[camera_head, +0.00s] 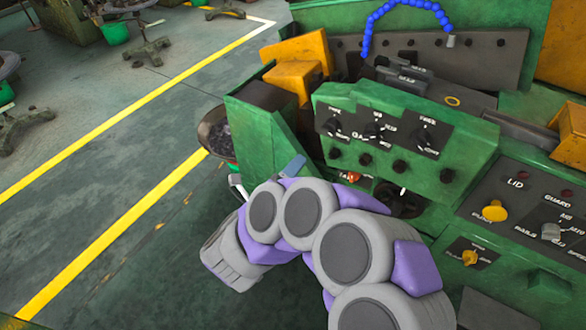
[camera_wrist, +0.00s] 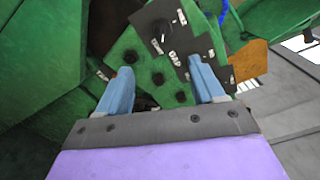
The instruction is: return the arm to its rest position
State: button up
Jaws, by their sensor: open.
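My arm, grey and purple, reaches out from the bottom right of the head view and bends left in front of a green machine (camera_head: 395,150). My gripper (camera_head: 265,178) shows at the arm's far end, close to the machine's lower left side; a blue finger and a pale tip are visible there. In the wrist view my gripper (camera_wrist: 165,85) has its two blue fingers spread apart with nothing between them. Behind the fingers is the green control panel (camera_wrist: 150,72) with black knobs, which looks tilted in this view. Whether the fingers touch the machine cannot be told.
A panel with an orange knob (camera_head: 494,211) and labels LID and GUARD stands at the right. A dark bowl (camera_head: 213,134) sits left of the machine. A blue segmented hose (camera_head: 370,28) arches above. Open floor with yellow lines (camera_head: 120,235) lies to the left.

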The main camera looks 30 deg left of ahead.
dwell(0.3)
jog(key=w+a+r+n+g+y, duration=0.1)
jog(key=w+r+n+g+y, duration=0.3)
jog(key=r+n+g+y, duration=0.45)
jog(key=s+d+f+n+g+h, duration=0.1)
jog(key=s+d+n+g+h, duration=0.1)
jog(key=s+d, duration=0.7)
jog(key=s+d+f+n+g+h, duration=0.2)
jog(key=s+d+n+g, duration=0.3)
jog(key=s+d, duration=0.5)
jog(key=s+d+f+n+g+h, duration=0.1)
jog(key=s+d+n+g+h, duration=0.2)
jog(key=d, duration=1.7)
jog(key=s+n+g, duration=0.1)
jog(key=s+n, duration=0.3)
jog(key=s, duration=0.2)
jog(key=shift+s+f, duration=0.3)
jog(key=shift+s, duration=0.1)
